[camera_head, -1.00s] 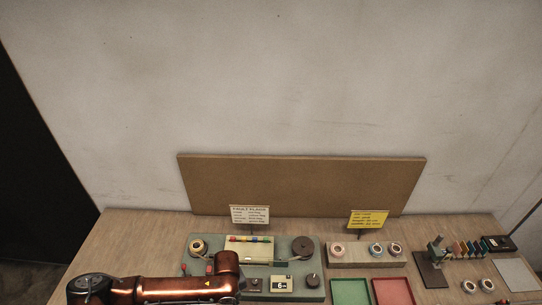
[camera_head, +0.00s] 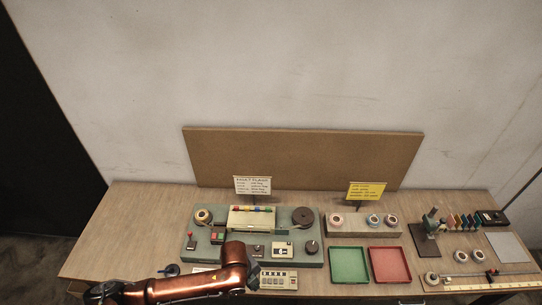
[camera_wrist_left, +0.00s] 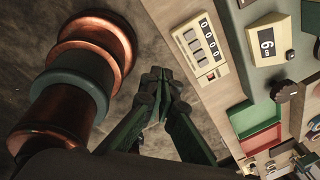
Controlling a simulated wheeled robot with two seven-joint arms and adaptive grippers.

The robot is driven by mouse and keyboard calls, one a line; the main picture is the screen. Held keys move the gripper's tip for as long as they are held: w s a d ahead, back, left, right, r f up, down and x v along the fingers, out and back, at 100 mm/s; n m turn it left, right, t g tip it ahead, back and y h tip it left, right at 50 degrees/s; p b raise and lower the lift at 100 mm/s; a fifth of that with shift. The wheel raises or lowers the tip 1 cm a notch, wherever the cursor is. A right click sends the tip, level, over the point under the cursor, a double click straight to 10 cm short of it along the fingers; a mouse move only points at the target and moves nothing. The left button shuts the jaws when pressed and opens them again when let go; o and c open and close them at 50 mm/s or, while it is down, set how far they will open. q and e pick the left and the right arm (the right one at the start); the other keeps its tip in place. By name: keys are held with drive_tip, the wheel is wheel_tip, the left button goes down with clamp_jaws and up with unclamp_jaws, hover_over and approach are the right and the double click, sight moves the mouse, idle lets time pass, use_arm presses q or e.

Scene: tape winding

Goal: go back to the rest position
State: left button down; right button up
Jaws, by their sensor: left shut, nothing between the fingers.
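My left arm comes in from the lower left in the head view, copper coloured. My left gripper (camera_head: 253,274) is small and dark there, beside the white counter box near the table's front edge. In the left wrist view its dark green fingers (camera_wrist_left: 163,88) meet at the tips, shut and empty. Behind them in that view are the bare floor and the table's edge. My right gripper is not in view.
The wooden table (camera_head: 130,232) carries a green winding machine (camera_head: 308,259), the counter box (camera_head: 278,279), a green tray (camera_head: 348,265) and a red tray (camera_head: 389,265). Tape rolls (camera_head: 374,221) stand on a block. The wrist view shows floor (camera_wrist_left: 45,30) left of the table edge.

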use_arm(q)
drive_tip(key=s+d+r+n+t+h, duration=0.1)
drive_tip(key=d+r+n+h, duration=0.15)
drive_tip(key=n, duration=0.35)
drive_tip(key=s+a+f+n+t+y, duration=0.1)
drive_tip(key=s+a+n+y, duration=0.1)
drive_tip(key=s+a+n, duration=0.65)
drive_tip(key=s+a+n+y, duration=0.2)
drive_tip(key=a+n, duration=0.4)
drive_tip(key=a, duration=0.7)
drive_tip(key=s+a+f+n+t+y, duration=0.1)
drive_tip(key=s+a+n+y, duration=0.1)
drive_tip(key=s+a+n, duration=0.6)
wheel_tip(320, 180, down, 37)
drive_tip(key=w+m+g+b, duration=0.1)
drive_tip(key=w+m+b, duration=0.15)
drive_tip(key=b, duration=0.55)
drive_tip(key=s+f+b, duration=0.4)
drive_tip(key=s+f, duration=0.6)
drive_tip(key=f, duration=0.3)
drive_tip(key=s+f+g+h+b, duration=0.1)
drive_tip(key=s+f+b, duration=0.3)
drive_tip(key=s+f, duration=0.6)
wheel_tip(320, 180, down, 4)
drive_tip(key=shift+a+r, duration=0.2)
drive_tip(key=shift+a, duration=0.25)
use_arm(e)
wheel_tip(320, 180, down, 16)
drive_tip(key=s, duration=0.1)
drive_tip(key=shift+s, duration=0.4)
